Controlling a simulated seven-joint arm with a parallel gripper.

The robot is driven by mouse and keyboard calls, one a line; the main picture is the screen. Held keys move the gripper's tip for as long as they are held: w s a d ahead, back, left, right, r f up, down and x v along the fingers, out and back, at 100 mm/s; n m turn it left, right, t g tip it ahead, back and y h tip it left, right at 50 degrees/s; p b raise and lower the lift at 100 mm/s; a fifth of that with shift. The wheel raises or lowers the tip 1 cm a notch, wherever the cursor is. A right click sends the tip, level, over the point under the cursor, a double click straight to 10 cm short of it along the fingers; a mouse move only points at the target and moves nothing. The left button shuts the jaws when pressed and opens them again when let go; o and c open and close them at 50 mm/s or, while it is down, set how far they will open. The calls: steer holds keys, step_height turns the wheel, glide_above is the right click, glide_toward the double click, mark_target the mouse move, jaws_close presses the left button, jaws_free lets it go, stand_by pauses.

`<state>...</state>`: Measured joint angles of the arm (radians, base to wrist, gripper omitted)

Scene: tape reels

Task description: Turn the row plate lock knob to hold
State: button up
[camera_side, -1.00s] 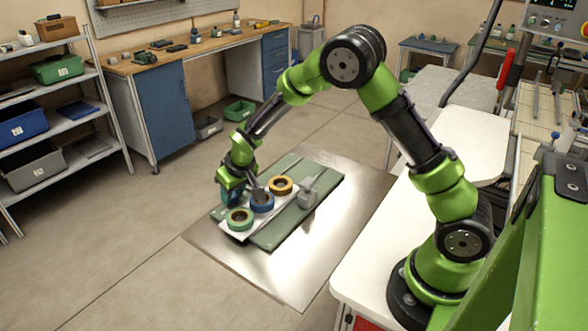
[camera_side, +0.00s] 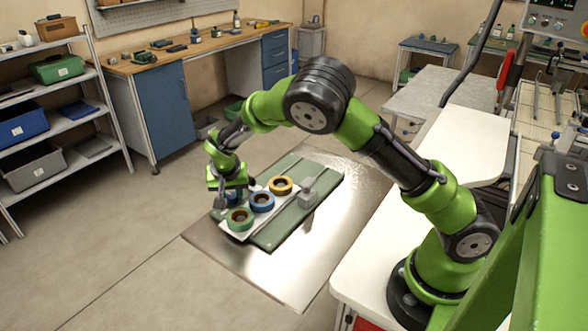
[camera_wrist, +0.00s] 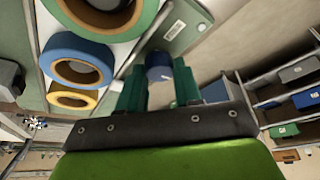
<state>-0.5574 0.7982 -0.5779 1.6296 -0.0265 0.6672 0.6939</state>
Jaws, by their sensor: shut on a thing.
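The lock knob (camera_wrist: 158,68) is a small blue knob near the end of the green plate (camera_wrist: 195,22), with a pale mark on its side. My gripper (camera_wrist: 160,82) has its teal fingers on both sides of the knob and is shut on it. In the side view my gripper (camera_side: 229,193) is low at the left end of the plate (camera_side: 272,236) and largely hides the knob. Green (camera_side: 240,218), blue (camera_side: 262,201) and yellow (camera_side: 281,186) tape reels lie in a row on a white strip. I cannot read the knob's setting.
A grey block (camera_side: 307,192) stands on the plate, right of the reels. The plate lies on a shiny metal sheet (camera_side: 300,262) on the floor. The green reel (camera_wrist: 90,12) is close to my left finger in the wrist view. Open floor lies left of the sheet.

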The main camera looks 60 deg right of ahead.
stand_by(0.5)
steer(key=o, duration=0.8)
steer(key=shift+c, duration=0.2)
steer(key=v, duration=1.6)
steer(key=shift+r, duration=0.4)
steer(key=shift+s, duration=0.1)
